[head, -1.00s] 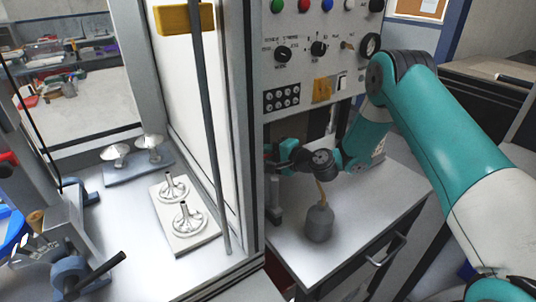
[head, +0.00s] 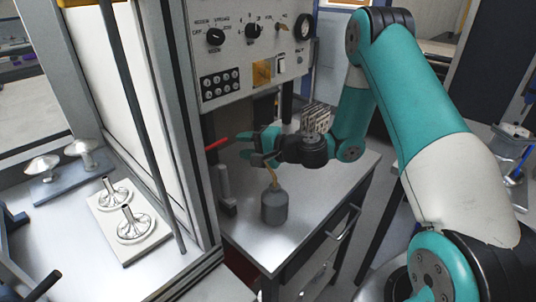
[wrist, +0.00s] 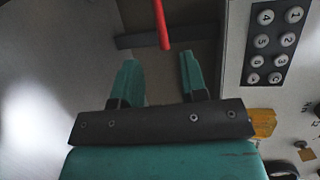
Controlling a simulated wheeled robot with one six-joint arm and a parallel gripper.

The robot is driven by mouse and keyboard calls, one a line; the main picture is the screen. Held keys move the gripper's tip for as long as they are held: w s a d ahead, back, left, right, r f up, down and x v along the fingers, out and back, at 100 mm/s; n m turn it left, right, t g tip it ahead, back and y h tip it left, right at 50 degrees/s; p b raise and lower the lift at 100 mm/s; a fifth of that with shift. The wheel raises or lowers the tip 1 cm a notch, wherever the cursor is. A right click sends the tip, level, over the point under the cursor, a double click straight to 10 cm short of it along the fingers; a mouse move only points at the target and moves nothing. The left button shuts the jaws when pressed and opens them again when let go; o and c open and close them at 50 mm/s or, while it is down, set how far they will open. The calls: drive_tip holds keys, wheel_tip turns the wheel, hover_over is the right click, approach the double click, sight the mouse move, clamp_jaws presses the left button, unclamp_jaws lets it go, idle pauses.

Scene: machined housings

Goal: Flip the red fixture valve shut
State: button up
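The red valve handle (head: 217,144) is a thin red bar by the cabinet post, below the control panel, just left of my gripper (head: 246,148). In the wrist view the red handle (wrist: 162,24) comes down from the top edge, in line with the gap between my fingers. Its lower end stops near the fingertips. My gripper (wrist: 158,60) has its two teal fingers apart with nothing between them. I cannot tell whether the handle touches a finger. The valve body behind the handle is not clear in either view.
A grey bottle with a tan spout (head: 274,205) stands on the bench (head: 310,215) below my gripper. The control panel (head: 255,55) with knobs and numbered buttons is above. A plate with metal flanged parts (head: 130,225) lies in the cabinet at left.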

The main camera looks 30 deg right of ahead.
drive_tip(key=b+v, duration=0.1)
drive_tip(key=v, duration=0.6)
drive_tip(key=shift+r, duration=0.15)
